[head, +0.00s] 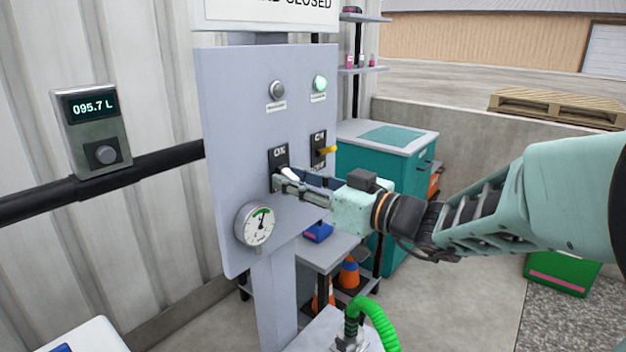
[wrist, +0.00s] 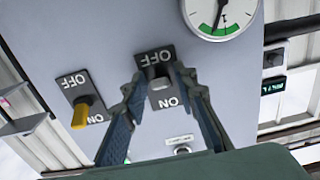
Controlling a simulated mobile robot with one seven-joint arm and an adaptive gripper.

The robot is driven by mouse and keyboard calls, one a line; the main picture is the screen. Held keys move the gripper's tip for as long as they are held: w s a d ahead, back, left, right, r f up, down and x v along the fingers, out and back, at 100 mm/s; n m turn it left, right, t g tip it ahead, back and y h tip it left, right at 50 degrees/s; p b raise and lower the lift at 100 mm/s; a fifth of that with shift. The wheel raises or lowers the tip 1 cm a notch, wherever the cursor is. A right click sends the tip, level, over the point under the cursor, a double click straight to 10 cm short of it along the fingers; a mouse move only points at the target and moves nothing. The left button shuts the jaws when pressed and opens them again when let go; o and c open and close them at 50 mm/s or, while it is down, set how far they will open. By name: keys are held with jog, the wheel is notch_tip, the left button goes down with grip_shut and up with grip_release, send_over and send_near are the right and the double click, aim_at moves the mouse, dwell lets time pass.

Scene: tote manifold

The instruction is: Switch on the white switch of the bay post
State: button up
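The grey bay post panel (head: 237,120) carries two switch plates marked ON and OFF. My gripper (head: 277,181) is at this plate. In the wrist view, which is upside down, my open gripper (wrist: 160,75) has one finger on each side of the white switch, with narrow gaps. The lamp (head: 277,89) above this plate is grey and unlit. I cannot tell exactly which way the lever tilts.
A yellow switch (head: 327,150) is on the neighbouring plate to the right, close to my gripper, with a lit green lamp (head: 319,83) above. A round gauge (head: 256,225) sits below left. A teal cabinet (head: 385,158) and a grey shelf stand behind; a green hose (head: 378,322) is below.

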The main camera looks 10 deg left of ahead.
aim_at(289, 172)
grip_shut()
jog(key=shift+r+h, duration=0.15)
jog(key=shift+h, duration=0.15)
jog(key=shift+d+r+g+h+p, duration=0.1)
jog(key=shift+r+g+h+p, duration=0.3)
jog(key=shift+h+p, duration=0.3)
jog(key=r+g+h+p, duration=0.1)
jog(key=h+p, duration=0.1)
jog(key=p, duration=0.1)
jog(key=g+h+p, duration=0.1)
jog(key=p, duration=0.3)
jog(key=r+g+h+p, duration=0.1)
jog(key=h+p, duration=0.1)
jog(key=p, duration=0.3)
jog(key=shift+r+h, duration=0.15)
jog(key=shift+h, duration=0.15)
jog(key=g+h+p, duration=0.1)
jog(key=p, duration=0.2)
jog(key=shift+p, duration=0.4)
jog(key=shift+f+h+p, duration=0.2)
jog(key=shift+h+p, duration=0.1)
jog(key=shift+p, duration=0.15)
